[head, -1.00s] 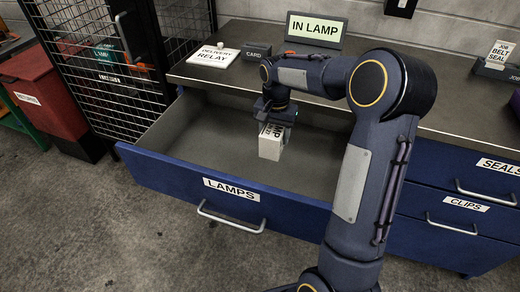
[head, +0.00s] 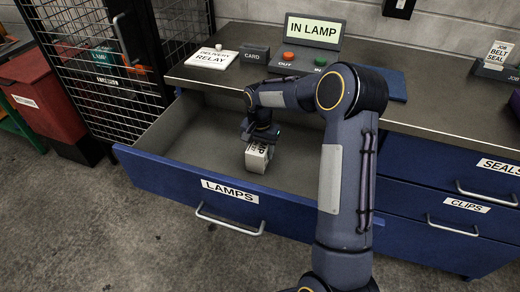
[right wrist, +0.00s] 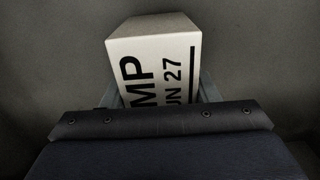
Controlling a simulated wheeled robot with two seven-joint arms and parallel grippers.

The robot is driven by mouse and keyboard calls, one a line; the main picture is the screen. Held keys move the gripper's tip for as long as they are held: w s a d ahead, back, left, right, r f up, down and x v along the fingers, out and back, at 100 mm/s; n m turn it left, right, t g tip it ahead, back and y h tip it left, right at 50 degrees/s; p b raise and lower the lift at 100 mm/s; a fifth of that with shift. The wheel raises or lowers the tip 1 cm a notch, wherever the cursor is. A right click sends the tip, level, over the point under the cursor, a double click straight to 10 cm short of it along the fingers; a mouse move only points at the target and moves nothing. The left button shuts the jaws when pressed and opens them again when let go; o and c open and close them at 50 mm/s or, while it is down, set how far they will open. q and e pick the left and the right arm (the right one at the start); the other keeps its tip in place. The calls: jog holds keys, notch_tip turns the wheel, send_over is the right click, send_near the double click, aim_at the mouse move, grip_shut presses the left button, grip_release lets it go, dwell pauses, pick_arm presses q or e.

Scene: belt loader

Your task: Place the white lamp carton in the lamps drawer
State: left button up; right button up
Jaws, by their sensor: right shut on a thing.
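The white lamp carton (head: 257,157) is inside the open lamps drawer (head: 180,183), low over or on its floor; I cannot tell if it touches the floor. My right gripper (head: 259,138) is above the carton and shut on it. In the right wrist view the carton (right wrist: 155,60) shows black print reading "MP" and "UN 27" between the fingers (right wrist: 158,92), with grey drawer floor around it. The drawer front bears a "LAMPS" label and a bar handle. My left gripper is not in view.
The counter above holds a "DELIVERY RELAY" card (head: 212,58), a "CARD" block (head: 255,53) and an "IN LAMP" sign (head: 313,31) with red and green buttons. The seals and clips drawers (head: 450,206) are shut. A wire cage (head: 90,60) stands left. The drawer floor left of the carton is clear.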

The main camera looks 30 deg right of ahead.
jog(key=shift+f, duration=0.2)
jog(key=o, duration=1.2)
jog(key=shift+c, duration=0.2)
jog(key=shift+r, duration=0.15)
jog(key=shift+r, duration=0.3)
notch_tip(320, 180, up, 12)
jog(key=shift+f+p, duration=0.2)
jog(key=shift+p, duration=0.7)
